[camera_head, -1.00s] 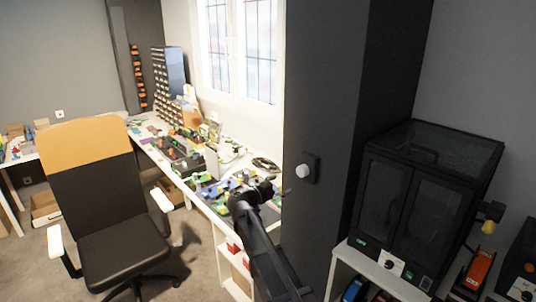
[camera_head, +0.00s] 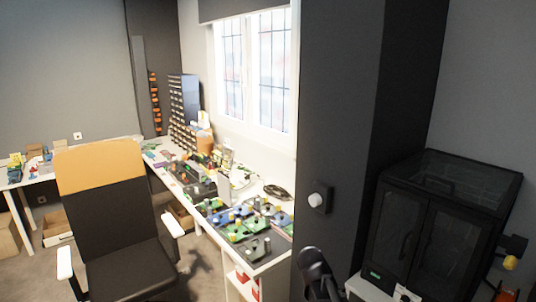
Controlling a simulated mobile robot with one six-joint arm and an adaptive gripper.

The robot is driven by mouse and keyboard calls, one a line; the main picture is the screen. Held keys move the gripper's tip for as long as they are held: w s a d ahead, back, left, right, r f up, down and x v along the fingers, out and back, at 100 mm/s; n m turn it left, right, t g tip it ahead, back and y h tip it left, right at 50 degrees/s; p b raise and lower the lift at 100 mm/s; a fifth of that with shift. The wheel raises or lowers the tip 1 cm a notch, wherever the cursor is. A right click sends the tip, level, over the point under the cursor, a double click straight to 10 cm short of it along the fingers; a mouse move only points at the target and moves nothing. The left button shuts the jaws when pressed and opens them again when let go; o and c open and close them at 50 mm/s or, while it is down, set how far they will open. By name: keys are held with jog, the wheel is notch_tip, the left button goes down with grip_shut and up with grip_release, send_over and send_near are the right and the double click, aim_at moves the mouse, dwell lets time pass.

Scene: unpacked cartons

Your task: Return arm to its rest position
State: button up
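My arm (camera_head: 316,272) shows only as a short dark piece at the bottom edge, right of the desk corner and in front of the dark pillar. My gripper cannot be made out; whatever lies below the frame is hidden. No held object shows.
A white desk (camera_head: 272,262) with colourful parts and trays runs along the window wall. An office chair (camera_head: 110,220) stands at left. A dark pillar (camera_head: 345,120) with a white knob (camera_head: 315,200) rises beside the desk. A black cabinet (camera_head: 440,225) stands on a white shelf at right.

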jog(key=s+a+f+n+g+y, duration=0.1)
jog(key=s+a+f+n+y, duration=0.1)
jog(key=s+n+y, duration=0.3)
jog(key=s, duration=0.4)
jog(key=shift+a+g, duration=0.3)
jog(key=shift+a, duration=0.05)
